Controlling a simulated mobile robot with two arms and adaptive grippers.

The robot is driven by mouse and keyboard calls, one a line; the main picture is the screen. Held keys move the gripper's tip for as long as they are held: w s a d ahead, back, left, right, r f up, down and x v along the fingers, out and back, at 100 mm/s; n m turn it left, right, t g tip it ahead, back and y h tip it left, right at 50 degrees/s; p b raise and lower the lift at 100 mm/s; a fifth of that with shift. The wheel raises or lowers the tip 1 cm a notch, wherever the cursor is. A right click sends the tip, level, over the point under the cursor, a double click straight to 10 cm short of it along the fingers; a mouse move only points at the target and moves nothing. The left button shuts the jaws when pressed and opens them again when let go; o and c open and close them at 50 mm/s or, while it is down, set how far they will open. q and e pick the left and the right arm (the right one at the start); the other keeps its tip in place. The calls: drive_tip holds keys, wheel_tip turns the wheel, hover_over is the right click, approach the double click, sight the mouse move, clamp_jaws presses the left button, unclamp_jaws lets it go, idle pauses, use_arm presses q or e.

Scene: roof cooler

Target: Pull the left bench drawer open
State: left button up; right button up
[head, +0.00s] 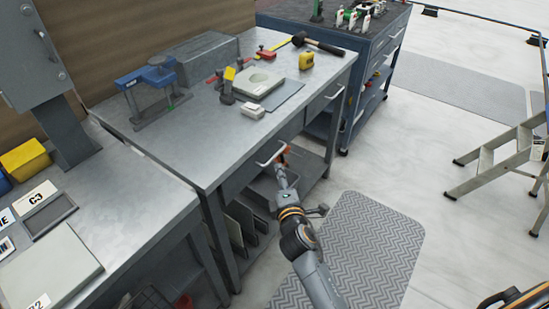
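The grey metal bench (190,145) has two drawers under its front edge. The left bench drawer (240,181) has a pale bar handle (268,158) and looks shut or nearly so. My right gripper (283,157), with orange-red showing at its tip, is at the right end of this handle. The gripper is small and seen from behind, so I cannot tell whether its fingers are around the bar or only beside it. The right bench drawer (319,106) looks shut, with its own bar handle. My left gripper is not in view.
A lower shelf is under the drawers. A grey mat (365,250) covers floor in front. A stepladder (500,155) stands at right.

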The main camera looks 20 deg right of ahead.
drive_tip(key=w+d+f, duration=0.1)
drive_tip(key=w, duration=0.8)
drive_tip(key=shift+f+b, duration=0.2)
drive_tip(key=shift+b, duration=0.25)
drive_tip(key=shift+d, duration=0.1)
clamp_jaws()
